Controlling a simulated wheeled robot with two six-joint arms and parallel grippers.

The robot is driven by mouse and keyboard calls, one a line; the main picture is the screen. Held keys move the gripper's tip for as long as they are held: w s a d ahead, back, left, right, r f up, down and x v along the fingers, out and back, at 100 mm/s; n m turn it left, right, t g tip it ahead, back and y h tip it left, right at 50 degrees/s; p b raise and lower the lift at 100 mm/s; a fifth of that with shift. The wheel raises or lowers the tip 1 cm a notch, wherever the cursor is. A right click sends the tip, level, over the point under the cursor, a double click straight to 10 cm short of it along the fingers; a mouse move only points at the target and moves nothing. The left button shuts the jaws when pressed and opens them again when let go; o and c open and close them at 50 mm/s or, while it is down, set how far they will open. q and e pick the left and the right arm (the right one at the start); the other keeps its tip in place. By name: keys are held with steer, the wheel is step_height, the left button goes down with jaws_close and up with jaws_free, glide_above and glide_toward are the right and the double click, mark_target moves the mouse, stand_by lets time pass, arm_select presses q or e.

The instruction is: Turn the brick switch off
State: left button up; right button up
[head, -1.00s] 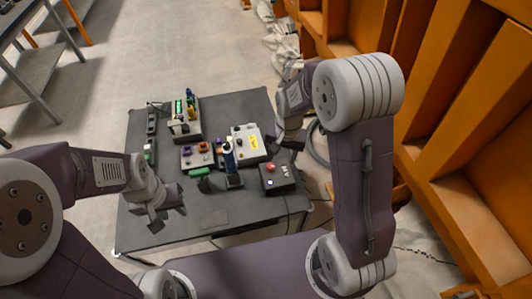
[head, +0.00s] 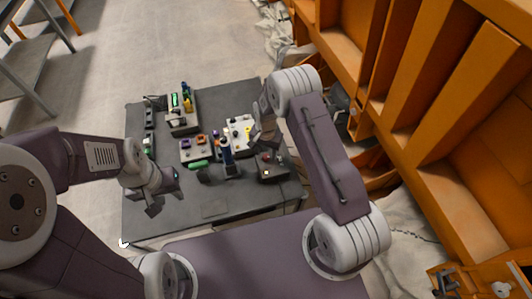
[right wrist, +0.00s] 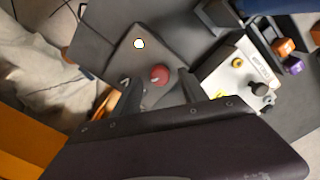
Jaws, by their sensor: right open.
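A dark box (head: 272,172) stands at the right front of the table. In the right wrist view this box (right wrist: 118,58) carries a red round button (right wrist: 159,74), likely the brick switch, and a bright whitish lamp (right wrist: 139,44). My right gripper (right wrist: 160,92) is open, with one finger on each side of the button in that picture. I cannot tell whether it touches. In the head view my right gripper (head: 264,137) is over the box's far side and partly hides it. My left gripper (head: 164,197) looks open and empty above the table's left front.
A white panel (right wrist: 224,85) with a yellow knob (right wrist: 237,62) and a black knob (right wrist: 259,89) is beside the box. A dark upright post (head: 227,150) and several coloured blocks stand mid-table. The front of the table (head: 215,208) is mostly clear.

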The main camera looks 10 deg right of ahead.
steer(key=shift+f, duration=0.75)
jaws_close()
steer(key=shift+n, duration=0.3)
steer(key=shift+n+b, duration=0.4)
steer(key=shift+n, duration=0.5)
steer(key=n+b, duration=0.1)
steer(key=n, duration=0.2)
steer(key=shift+n, duration=0.3)
steer(key=n+b, duration=0.1)
steer(key=n, duration=0.4)
steer(key=shift+n, duration=0.4)
